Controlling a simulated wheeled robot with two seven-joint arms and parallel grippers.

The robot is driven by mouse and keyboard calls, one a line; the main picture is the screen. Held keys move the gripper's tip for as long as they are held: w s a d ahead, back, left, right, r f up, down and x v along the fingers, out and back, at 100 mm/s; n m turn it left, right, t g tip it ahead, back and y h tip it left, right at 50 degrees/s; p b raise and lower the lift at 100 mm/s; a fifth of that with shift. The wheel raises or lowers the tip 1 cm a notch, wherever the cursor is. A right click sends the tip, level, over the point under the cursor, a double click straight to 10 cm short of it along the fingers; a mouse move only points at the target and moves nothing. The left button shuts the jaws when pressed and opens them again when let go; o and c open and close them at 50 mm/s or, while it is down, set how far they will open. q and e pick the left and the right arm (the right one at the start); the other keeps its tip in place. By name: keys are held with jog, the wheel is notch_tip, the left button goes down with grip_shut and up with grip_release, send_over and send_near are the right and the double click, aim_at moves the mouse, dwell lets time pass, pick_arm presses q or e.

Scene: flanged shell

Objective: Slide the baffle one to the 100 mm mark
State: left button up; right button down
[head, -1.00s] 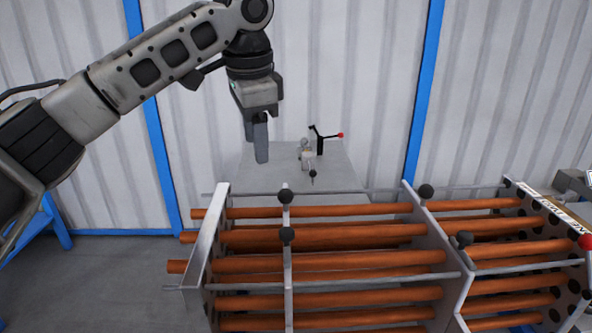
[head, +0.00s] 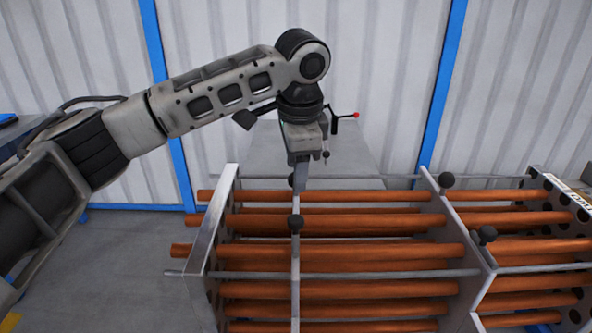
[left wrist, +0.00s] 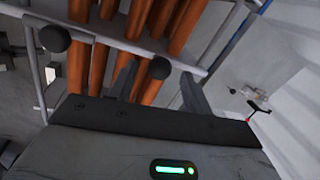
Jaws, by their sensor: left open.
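A thin grey baffle plate (head: 296,265) stands across the orange tubes, with a far black ball knob (head: 291,181) and a near one (head: 295,222). A second baffle (head: 455,235) with two knobs stands further right. I can read no number on either. My left gripper (head: 301,182) points down, open, at the far knob of the left baffle and partly covers it. In the left wrist view, a black knob (left wrist: 160,67) shows between the spread fingers (left wrist: 157,85); contact cannot be told. The other knob (left wrist: 54,38) is left of them. My right gripper is out of view.
A bright end plate (head: 212,235) stands at the left of the tubes (head: 350,222), and a drilled tube sheet (head: 562,205) at the right. Thin rods (head: 370,273) run lengthwise. Behind is a grey table (head: 350,155) with a red-tipped lever (head: 345,117).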

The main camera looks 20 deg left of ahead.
pick_arm(q)
jog(key=shift+w+a+f, duration=0.1)
jog(key=shift+w+f, duration=0.05)
jog(key=shift+f, duration=0.8)
jog(key=shift+c, duration=0.3)
grip_shut()
jog(key=w+d, duration=0.2)
jog(key=d, duration=0.7)
jog(key=shift+w+d, duration=0.4)
jog(key=shift+r, duration=0.1)
jog(key=shift+o, duration=0.3)
grip_release()
